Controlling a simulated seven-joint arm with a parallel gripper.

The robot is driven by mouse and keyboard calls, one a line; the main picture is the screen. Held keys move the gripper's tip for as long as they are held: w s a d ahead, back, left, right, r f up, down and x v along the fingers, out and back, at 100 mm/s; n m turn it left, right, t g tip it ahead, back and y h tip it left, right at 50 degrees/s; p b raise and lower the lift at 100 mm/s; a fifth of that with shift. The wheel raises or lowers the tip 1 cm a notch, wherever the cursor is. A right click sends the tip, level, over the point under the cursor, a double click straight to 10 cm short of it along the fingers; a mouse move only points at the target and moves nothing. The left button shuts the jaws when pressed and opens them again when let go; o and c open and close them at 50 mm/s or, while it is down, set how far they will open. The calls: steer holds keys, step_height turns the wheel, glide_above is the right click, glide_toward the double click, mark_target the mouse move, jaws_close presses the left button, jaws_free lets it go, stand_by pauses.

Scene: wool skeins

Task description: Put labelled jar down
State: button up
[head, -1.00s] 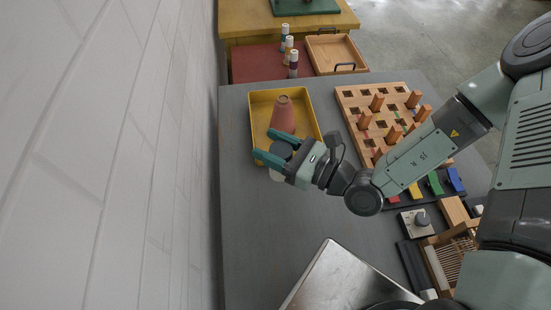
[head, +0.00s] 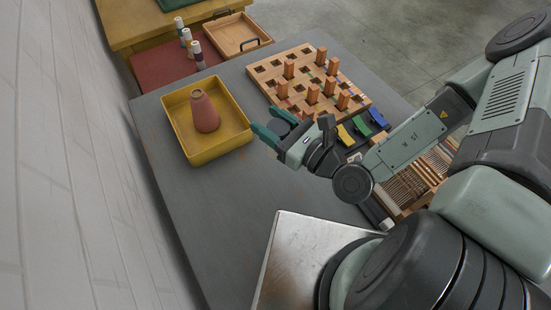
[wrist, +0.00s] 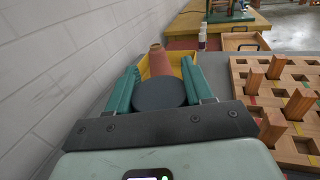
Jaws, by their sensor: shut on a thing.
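My gripper (head: 268,122) is shut on the labelled jar (head: 281,127), of which mostly the dark round lid shows. In the wrist view the lid (wrist: 160,94) sits between the two teal fingers (wrist: 160,68). The jar's body and label are hidden below the lid and behind the fingers. In the head view the gripper is just right of the yellow tray (head: 228,142), near the pegboard's front edge. I cannot tell whether the jar touches the grey table (head: 225,205).
A wooden pegboard (head: 268,70) with several pegs is at the right. White bottles (head: 198,56) and a wooden tray (head: 235,38) are behind. Bare table lies in front of the yellow tray.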

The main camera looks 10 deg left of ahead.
mark_target(282, 136)
step_height(282, 136, down, 9)
steer(key=shift+r, duration=0.15)
stand_by(0.4)
steer(key=o, duration=1.2)
steer(key=d, duration=0.1)
steer(key=s+d+r, duration=0.1)
steer(key=shift+s+d, duration=0.2)
steer(key=shift+d, duration=0.2)
step_height(282, 136, up, 6)
steer(key=shift+r, duration=0.1)
